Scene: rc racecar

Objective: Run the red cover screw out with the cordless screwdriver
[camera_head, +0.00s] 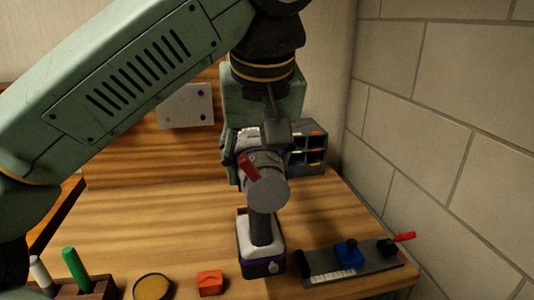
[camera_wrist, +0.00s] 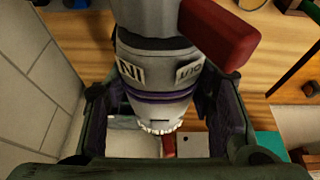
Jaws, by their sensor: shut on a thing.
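The cordless screwdriver (camera_head: 262,232) is upright, grey and white with purple trim, its handle and battery base pointing down. My gripper (camera_head: 250,148) is shut on its upper body. In the wrist view the screwdriver (camera_wrist: 155,85) lies between the two fingers of my gripper (camera_wrist: 168,130), its toothed nose pointing toward the bottom. A narrow red piece (camera_wrist: 169,146) shows just past the nose; I cannot tell whether it is the red cover screw or a part of the tool. In the head view the tool's front is hidden behind its body. I cannot tell if its base touches the table.
A dark fixture (camera_head: 370,263) with a blue knob and red handle lies at right. A red block (camera_head: 209,283), a round tin (camera_head: 152,288) and a pen holder (camera_head: 88,291) stand along the front. A small drawer unit (camera_head: 311,147) is behind. A block wall bounds the right.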

